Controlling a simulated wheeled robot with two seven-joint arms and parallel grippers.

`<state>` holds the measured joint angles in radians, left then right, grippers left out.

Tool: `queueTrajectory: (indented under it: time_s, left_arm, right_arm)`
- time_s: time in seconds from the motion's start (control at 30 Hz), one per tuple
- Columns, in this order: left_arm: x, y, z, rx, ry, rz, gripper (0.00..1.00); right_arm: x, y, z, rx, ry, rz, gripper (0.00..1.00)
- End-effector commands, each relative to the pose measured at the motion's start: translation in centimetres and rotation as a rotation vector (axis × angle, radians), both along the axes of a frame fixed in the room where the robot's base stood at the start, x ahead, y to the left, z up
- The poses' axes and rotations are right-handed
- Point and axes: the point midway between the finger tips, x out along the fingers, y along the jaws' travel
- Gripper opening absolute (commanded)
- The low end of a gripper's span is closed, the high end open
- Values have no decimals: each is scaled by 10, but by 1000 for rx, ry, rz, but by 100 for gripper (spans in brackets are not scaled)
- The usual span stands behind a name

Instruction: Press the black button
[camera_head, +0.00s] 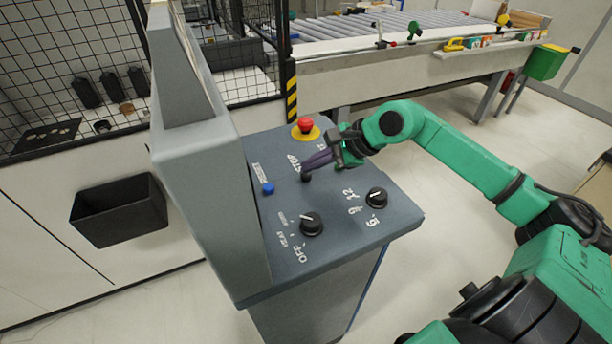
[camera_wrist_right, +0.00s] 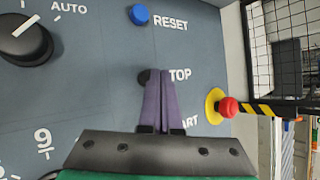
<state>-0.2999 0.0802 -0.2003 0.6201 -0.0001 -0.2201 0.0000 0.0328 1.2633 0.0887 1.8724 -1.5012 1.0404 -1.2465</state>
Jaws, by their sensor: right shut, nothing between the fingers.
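The black button (camera_head: 306,177) sits on the sloping grey control panel (camera_head: 345,245), close to the word STOP. In the right wrist view the black button (camera_wrist_right: 142,77) is mostly hidden behind the fingertips, with its left edge showing. My right gripper (camera_head: 310,166) has its purple fingers shut with nothing between them. In the wrist view the shut fingers (camera_wrist_right: 162,75) point at the panel right at the button. I cannot tell whether they touch it. My left gripper is not in view.
A red emergency button on a yellow base (camera_head: 305,128) stands at the panel's far edge. A blue RESET button (camera_head: 268,188) and two black knobs, one nearer (camera_head: 312,223) and one to the right (camera_head: 376,197), are also on the panel. A grey upright housing (camera_head: 205,165) borders its left side.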

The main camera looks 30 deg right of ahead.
Motion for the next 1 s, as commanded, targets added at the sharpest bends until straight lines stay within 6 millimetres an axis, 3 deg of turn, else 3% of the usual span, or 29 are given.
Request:
queueTrajectory:
  time_s: [1.0]
  left_arm:
    - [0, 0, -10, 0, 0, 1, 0]
  right_arm:
    - [0, 0, -7, 0, 0, 0, 0]
